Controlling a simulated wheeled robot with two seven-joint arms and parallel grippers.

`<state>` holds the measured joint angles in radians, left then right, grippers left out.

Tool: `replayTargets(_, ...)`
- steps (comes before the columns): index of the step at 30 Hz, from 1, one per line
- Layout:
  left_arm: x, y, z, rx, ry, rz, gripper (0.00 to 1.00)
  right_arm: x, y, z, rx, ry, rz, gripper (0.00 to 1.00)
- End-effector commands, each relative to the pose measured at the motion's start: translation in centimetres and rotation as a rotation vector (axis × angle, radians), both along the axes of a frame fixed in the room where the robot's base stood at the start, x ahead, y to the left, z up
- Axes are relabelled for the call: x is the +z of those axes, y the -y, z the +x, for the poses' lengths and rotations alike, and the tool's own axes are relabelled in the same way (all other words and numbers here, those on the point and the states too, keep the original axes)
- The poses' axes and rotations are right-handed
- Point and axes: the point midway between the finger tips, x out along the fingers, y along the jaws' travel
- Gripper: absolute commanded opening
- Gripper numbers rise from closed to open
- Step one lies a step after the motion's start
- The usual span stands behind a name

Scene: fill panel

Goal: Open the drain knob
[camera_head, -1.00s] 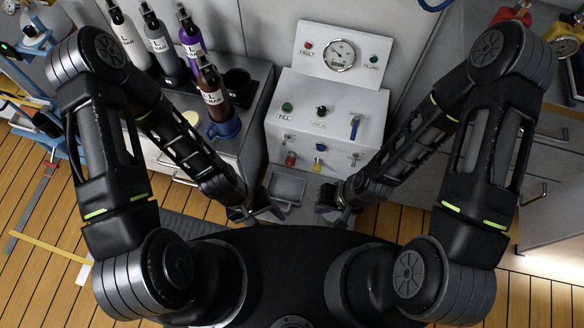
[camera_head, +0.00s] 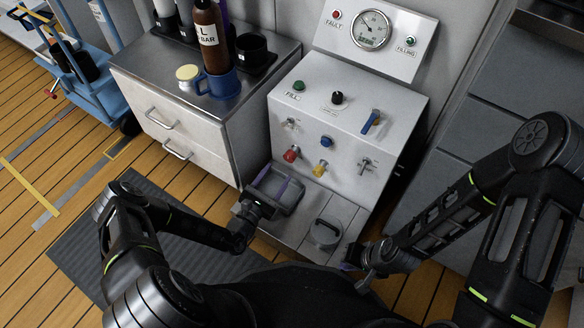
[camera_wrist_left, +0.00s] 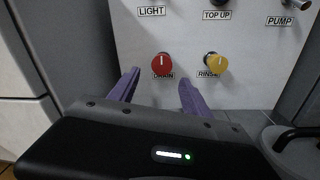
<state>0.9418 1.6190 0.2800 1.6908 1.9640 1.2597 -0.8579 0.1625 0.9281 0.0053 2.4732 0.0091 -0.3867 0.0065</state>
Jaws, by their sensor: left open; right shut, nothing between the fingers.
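The drain knob is the red knob (camera_head: 291,154) low on the front of the white fill panel (camera_head: 345,125). In the left wrist view the red knob (camera_wrist_left: 162,64) has a DRAIN label under it and a white mark pointing up. My left gripper (camera_head: 271,192) is open and empty, in front of and below the red knob. Its purple fingers (camera_wrist_left: 160,92) are apart, with the knob beyond and between them in the picture, not touching. My right gripper (camera_head: 356,256) is low at the right, away from the panel; its fingers are partly hidden.
A yellow RINSE knob (camera_head: 320,168) sits right of the red one. A blue TOP UP knob (camera_head: 327,142) and PUMP switch (camera_head: 365,163) are close by. A grey tray (camera_head: 290,195) and lidded round pot (camera_head: 325,235) lie below. A drawer cabinet (camera_head: 185,125) stands left.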

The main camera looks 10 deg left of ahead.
Motion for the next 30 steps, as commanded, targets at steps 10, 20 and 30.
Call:
replayTargets(10, 0.1, 0.4, 0.4, -0.007, 0.000, -0.001, 0.56, -0.1, 0.0, 0.0, 0.001, 0.001, 0.000, 0.00)
replayTargets(20, -0.1, 1.9, 4.7, -0.010, 0.001, -0.001, 0.56, -2.2, -0.1, 0.3, -0.003, 0.007, -0.001, 0.00)
replayTargets(30, 0.1, 2.8, 7.3, -0.009, -0.002, -0.001, 0.56, -3.1, -0.1, 0.5, -0.006, 0.014, -0.003, 0.00)
